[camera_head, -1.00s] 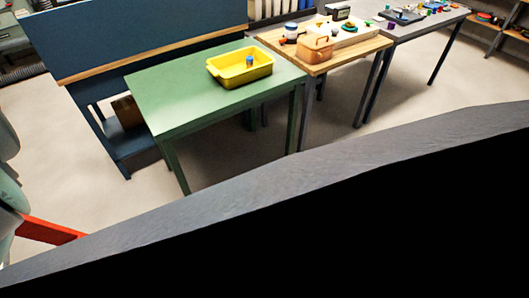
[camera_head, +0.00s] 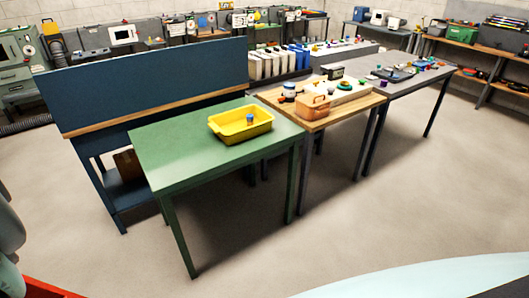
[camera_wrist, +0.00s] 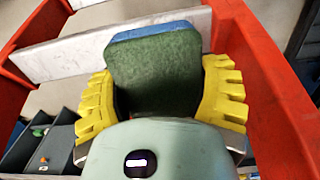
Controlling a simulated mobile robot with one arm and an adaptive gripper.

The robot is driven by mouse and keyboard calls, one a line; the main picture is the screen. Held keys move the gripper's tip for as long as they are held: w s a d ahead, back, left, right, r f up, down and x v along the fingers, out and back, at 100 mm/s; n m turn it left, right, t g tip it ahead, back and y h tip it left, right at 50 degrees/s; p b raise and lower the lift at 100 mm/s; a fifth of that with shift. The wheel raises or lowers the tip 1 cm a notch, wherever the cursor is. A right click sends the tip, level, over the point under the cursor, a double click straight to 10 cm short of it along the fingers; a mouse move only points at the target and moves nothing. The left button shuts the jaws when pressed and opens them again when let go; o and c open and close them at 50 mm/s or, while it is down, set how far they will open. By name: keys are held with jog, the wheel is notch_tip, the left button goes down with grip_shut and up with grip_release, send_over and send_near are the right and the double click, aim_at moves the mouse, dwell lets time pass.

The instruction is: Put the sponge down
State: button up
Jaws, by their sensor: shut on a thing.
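In the wrist view the sponge (camera_wrist: 155,75), dark green with a blue layer along its far edge, sits between the yellow ridged fingers of my gripper (camera_wrist: 158,92). The fingers press on its two sides and the gripper is shut on it. The gripper and the sponge are not in the head view.
A green table (camera_head: 175,152) holds a yellow tub (camera_head: 262,130) with a small blue and orange item (camera_head: 250,119) inside. A wooden-topped table (camera_head: 345,112) with an orange box (camera_head: 313,106) adjoins it. The green table's left part is bare. Open floor (camera_head: 380,220) lies in front.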

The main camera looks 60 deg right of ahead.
jog(key=w+d+r+m, duration=0.2)
jog(key=w+d+r, duration=0.3)
jog(key=w+d, duration=0.1)
jog(key=shift+w+d+m, duration=0.15)
jog(key=shift+w+m, duration=0.05)
jog(key=shift+m, duration=0.1)
jog(key=w+d+r+m, duration=0.3)
jog(key=d+r+m, duration=0.1)
jog(key=d+r, duration=0.3)
jog(key=shift+w+d+r, duration=0.15)
jog(key=shift+w+r, duration=0.2)
jog(key=shift+r, duration=0.35)
jog(key=shift+d+r, duration=0.1)
jog(key=shift+r, duration=0.1)
jog(key=shift+d+r, duration=0.2)
jog(key=shift+r, duration=0.1)
jog(key=shift+d+r+m, duration=0.1)
jog(key=shift+r+m, duration=0.1)
jog(key=shift+m, duration=0.1)
jog(key=shift+r, duration=0.25)
